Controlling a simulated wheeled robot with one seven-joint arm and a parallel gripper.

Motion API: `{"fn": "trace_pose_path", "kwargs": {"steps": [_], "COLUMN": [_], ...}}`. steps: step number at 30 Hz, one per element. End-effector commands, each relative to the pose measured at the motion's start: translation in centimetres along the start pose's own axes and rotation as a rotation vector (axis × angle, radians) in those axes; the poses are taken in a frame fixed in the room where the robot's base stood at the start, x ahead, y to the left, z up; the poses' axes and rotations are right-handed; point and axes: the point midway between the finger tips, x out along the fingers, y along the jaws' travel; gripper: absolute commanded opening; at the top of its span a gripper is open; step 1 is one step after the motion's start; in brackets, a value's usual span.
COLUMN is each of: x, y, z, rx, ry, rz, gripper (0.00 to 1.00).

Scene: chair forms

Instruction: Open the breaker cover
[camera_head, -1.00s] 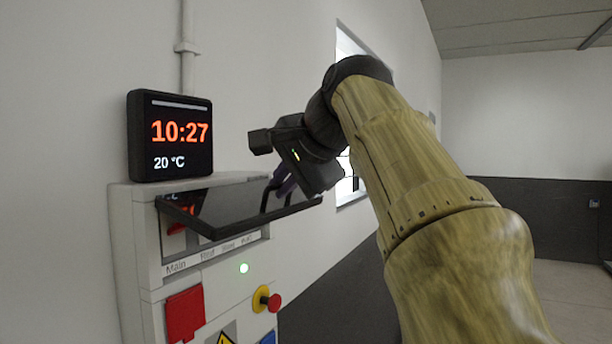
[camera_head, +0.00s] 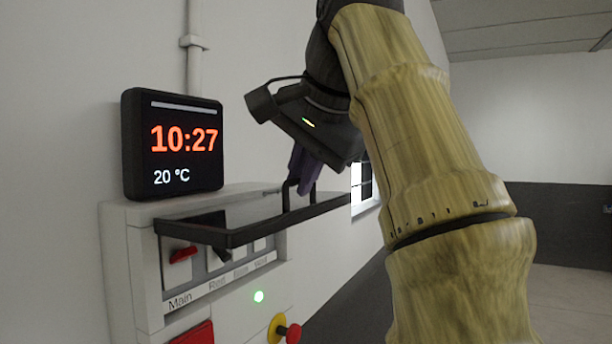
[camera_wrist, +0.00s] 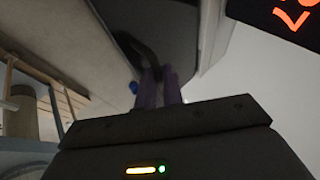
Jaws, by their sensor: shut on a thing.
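The breaker cover (camera_head: 262,229) is a dark-framed, see-through flap on the front of a white cabinet. It is swung up and sticks out roughly level, with the breaker row visible beneath it. Its black handle (camera_head: 286,196) rises from the outer part. My gripper (camera_head: 300,180) has purple fingers and is shut on that handle from above. In the wrist view, the purple fingers of my gripper (camera_wrist: 158,88) close on the dark curved handle (camera_wrist: 135,52). The exact finger contact is partly hidden in the head view.
A red breaker lever (camera_head: 184,254) sits above the "Main" label. A clock display (camera_head: 172,145) stands behind the cover. Open room lies to the right.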

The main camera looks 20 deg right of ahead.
Motion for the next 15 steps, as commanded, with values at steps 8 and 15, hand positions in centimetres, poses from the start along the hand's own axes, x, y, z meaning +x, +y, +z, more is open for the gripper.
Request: {"fn": "trace_pose_path", "kwargs": {"steps": [8,15], "x": [0.18,0.18], "y": [-0.06,-0.04], "z": [0.22,0.18], "rx": [-0.006,-0.005], "ry": [-0.011,-0.010], "rz": [0.006,0.006], "gripper": [0.00,0.16]}}
